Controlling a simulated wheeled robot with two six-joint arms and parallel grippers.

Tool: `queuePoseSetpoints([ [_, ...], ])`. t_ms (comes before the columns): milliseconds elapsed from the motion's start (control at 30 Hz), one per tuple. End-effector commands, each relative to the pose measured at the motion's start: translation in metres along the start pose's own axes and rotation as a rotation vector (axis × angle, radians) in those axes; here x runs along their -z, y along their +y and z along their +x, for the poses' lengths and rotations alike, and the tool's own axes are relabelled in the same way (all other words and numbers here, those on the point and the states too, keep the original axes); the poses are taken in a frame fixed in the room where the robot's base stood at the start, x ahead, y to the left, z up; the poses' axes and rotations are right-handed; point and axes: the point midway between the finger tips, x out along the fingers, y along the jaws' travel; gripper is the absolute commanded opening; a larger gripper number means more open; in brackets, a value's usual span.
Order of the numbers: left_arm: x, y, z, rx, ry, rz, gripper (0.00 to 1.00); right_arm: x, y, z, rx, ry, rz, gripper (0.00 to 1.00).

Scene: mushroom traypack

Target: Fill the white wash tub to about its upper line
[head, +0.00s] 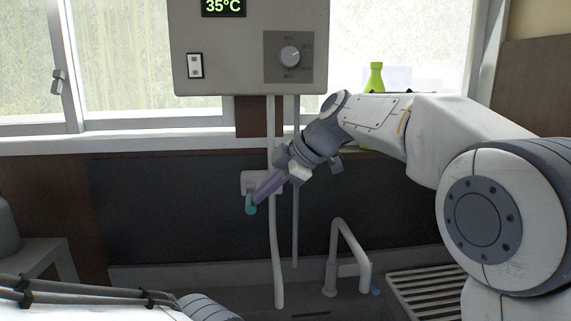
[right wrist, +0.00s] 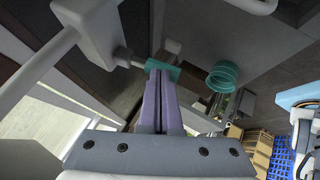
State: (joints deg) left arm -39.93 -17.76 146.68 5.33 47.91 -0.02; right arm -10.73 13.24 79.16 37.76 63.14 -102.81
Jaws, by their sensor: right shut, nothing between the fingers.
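The white wash tub is not visible in either view. In the head view the tips are just below the white valve body (head: 250,182) on the water heater's outlet pipe (head: 273,230). The right wrist view shows the shut fingertips (right wrist: 160,68) close beside the short metal stem of the valve body (right wrist: 92,25). I cannot tell whether they touch it. My left gripper is out of view.
The wall heater (head: 225,60) displays 35°C and has a dial (head: 290,56) and a switch (head: 195,66). Below are a sink with a bent faucet (head: 348,240) and a slatted rack (head: 425,290). A green bottle (head: 375,76) stands by the window.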

Motion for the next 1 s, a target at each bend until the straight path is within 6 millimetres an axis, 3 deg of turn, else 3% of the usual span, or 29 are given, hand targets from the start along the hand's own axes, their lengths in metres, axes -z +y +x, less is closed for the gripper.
queuePoseSetpoints([
  [200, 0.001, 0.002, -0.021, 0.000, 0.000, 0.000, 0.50, 0.012, 0.013, -0.033, 0.005, 0.007, -0.013, 0.00],
  [267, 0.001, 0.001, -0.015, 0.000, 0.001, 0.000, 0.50, 0.009, 0.014, -0.043, 0.002, 0.007, -0.014, 0.00],
  [567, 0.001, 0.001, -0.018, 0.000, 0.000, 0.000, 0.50, 0.007, 0.029, -0.119, 0.002, 0.004, -0.012, 0.00],
  [800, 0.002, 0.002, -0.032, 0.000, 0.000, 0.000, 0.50, 0.007, 0.042, -0.177, 0.003, 0.004, -0.012, 0.00],
  [1000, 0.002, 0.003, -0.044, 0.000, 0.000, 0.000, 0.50, 0.007, 0.049, -0.211, 0.006, 0.006, -0.011, 0.00],
])
